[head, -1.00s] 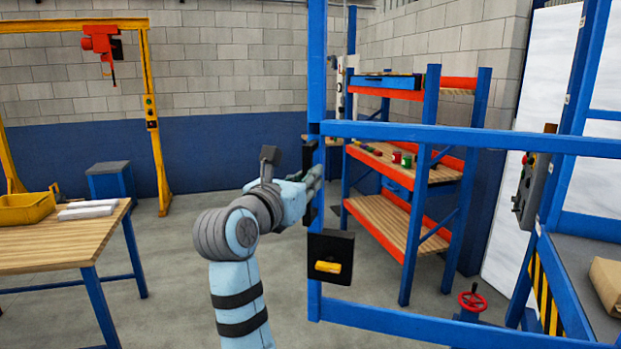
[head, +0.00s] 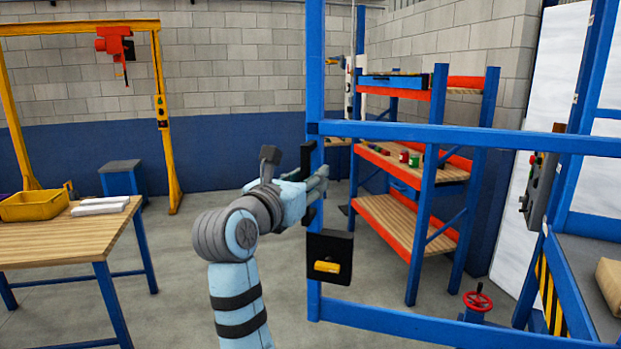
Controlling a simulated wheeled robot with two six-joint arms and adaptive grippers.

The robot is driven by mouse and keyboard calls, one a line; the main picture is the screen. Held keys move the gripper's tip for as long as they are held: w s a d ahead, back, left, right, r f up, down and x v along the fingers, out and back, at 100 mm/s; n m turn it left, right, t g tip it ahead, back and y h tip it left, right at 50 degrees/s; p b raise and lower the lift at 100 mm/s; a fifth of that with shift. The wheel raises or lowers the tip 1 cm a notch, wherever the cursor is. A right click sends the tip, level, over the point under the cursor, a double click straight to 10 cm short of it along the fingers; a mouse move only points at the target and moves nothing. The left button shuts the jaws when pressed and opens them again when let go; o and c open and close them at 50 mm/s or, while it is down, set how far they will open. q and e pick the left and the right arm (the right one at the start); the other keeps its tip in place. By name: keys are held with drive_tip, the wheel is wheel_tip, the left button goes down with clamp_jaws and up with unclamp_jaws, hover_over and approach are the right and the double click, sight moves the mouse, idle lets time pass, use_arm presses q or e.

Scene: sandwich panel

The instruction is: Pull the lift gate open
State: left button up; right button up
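The lift gate is a blue tube frame (head: 430,134), with its free-end post on the left and its rails running right towards the lift. A black upright handle (head: 307,154) sits on that post. Below it is a black latch box (head: 342,247) with a yellow lever (head: 327,267). My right gripper (head: 316,184) is at the handle, its light blue fingers on either side of it; it appears shut on the handle, though the contact is partly hidden. The gate stands swung out from the lift's striped platform (head: 549,290). My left gripper is out of view.
A wooden table (head: 75,240) with a yellow bin (head: 32,206) stands left, before a yellow gantry (head: 167,150). An orange and blue shelf (head: 385,232) stands behind the gate. A red handwheel (head: 478,300) is low on the right. The floor between table and gate is clear.

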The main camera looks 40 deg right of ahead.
drive_tip(key=shift+w+r, duration=0.1)
drive_tip(key=shift+r, duration=0.35)
wheel_tip(320, 180, up, 9)
drive_tip(key=shift+r, duration=0.1)
